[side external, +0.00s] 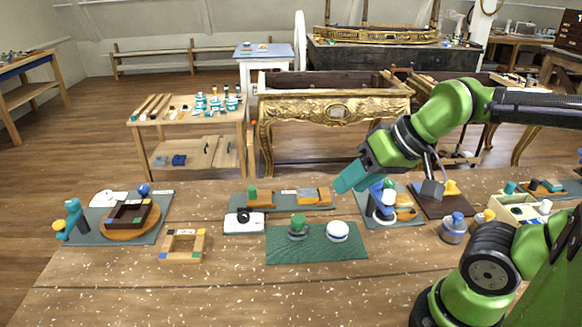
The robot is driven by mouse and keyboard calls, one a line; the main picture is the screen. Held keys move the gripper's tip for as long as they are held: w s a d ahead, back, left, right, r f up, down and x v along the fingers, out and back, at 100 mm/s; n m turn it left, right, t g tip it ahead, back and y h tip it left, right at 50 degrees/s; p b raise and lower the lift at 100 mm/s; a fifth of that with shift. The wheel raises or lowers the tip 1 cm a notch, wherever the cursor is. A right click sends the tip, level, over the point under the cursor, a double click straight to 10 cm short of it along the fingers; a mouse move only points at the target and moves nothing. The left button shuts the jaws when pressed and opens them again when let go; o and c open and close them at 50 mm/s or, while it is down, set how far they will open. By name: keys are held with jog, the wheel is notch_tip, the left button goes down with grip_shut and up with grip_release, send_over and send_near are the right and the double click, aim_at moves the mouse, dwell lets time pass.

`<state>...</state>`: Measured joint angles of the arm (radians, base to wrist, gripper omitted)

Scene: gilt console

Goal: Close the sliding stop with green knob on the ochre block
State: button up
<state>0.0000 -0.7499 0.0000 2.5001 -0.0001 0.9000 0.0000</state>
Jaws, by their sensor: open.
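A dark grey board (285,207) lies at the back middle of the worktop. At its left end a green knob (252,191) stands beside a small ochre block (266,198). A larger orange-ochre block (312,195) with a grey part sits at its right end. How far the stop has slid is too small to tell. My gripper (347,182) has teal fingers and is open and empty. It hangs above and just right of the board's right end, apart from the green knob.
A white box with a dark round top (244,222) stands in front of the board's left end. A green mat (290,250) holds a green-topped piece (298,227) and a white round piece (337,231). A blue-and-white device (382,203) stands close right of my gripper.

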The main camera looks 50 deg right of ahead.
jog(key=shift+o, duration=0.9)
jog(key=shift+d+f, duration=0.1)
jog(key=shift+f, duration=0.15)
jog(key=n+g+h, duration=0.2)
jog(key=n+g, duration=0.1)
jog(key=n, duration=0.1)
send_near(253, 189)
jog(key=x, duration=0.9)
jog(key=shift+w+f, duration=0.1)
jog(key=shift+w, duration=0.05)
jog(key=shift+c, duration=0.3)
grip_shut()
